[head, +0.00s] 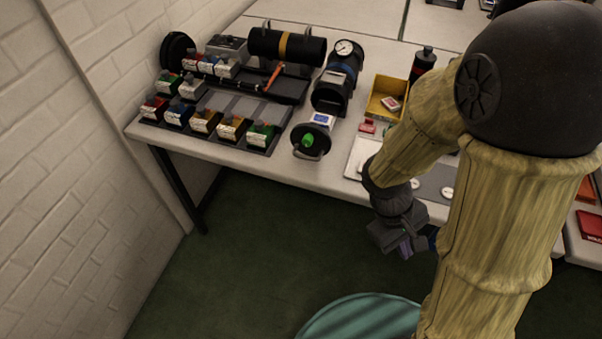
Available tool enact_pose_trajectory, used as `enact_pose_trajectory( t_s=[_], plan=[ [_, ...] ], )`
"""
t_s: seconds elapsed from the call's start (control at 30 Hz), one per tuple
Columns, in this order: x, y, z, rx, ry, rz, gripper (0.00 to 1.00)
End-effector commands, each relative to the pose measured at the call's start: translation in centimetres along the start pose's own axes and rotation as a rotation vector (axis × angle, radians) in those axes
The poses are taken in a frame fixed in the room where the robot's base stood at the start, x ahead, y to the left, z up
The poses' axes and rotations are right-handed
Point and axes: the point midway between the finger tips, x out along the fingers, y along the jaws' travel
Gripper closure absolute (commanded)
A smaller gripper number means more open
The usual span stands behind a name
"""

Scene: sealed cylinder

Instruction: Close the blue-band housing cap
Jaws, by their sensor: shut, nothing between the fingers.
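The blue-band housing (332,91) is a dark cylinder lying on the table, with a blue band around it and a round white gauge (344,47) at its far end. In front of its near end is a round black cap (311,151) with a metal handle and a green part on it, at the table's front edge. The cap looks apart from the housing's mouth; I cannot see whether a hinge joins them. My gripper (410,249) is shut and empty, low in front of the table, to the right of the cap.
A yellow-band cylinder (270,46) lies at the back left, with a black disc (177,50) beside it. Several small labelled bins (204,123) fill the left side. A yellow tray (378,108) and a black bottle (423,64) stand right of the housing. Green floor in front is open.

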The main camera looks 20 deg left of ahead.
Motion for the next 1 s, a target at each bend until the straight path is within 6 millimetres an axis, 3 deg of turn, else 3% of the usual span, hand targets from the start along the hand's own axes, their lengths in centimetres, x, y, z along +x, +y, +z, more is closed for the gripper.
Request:
enact_pose_trajectory(
  t_s=[0.03, 0.23, 0.4, 0.53, 0.67, 0.8, 0.9, 1.0],
  plan=[
    [1.1, -0.5, -0.5, -0.097, -0.061, 0.061, 1.0],
    [2.1, -0.2, -2.6, -0.437, -0.278, 0.367, 1.0],
    [1.2, -0.4, -6.3, -0.69, -0.422, 0.694, 1.0],
    [-0.3, -1.9, -10.3, -0.858, -0.498, 0.982, 1.0],
    [-2.2, -5.1, -14.6, -1.0, -0.537, 1.298, 1.0],
    [-4.2, -10.6, -18.8, -1.116, -0.531, 1.645, 1.0],
    [-5.2, -14.2, -20.6, -1.164, -0.507, 1.834, 1.0],
    [-5.8, -16.5, -21.3, -1.186, -0.486, 1.942, 1.0]
  ],
)
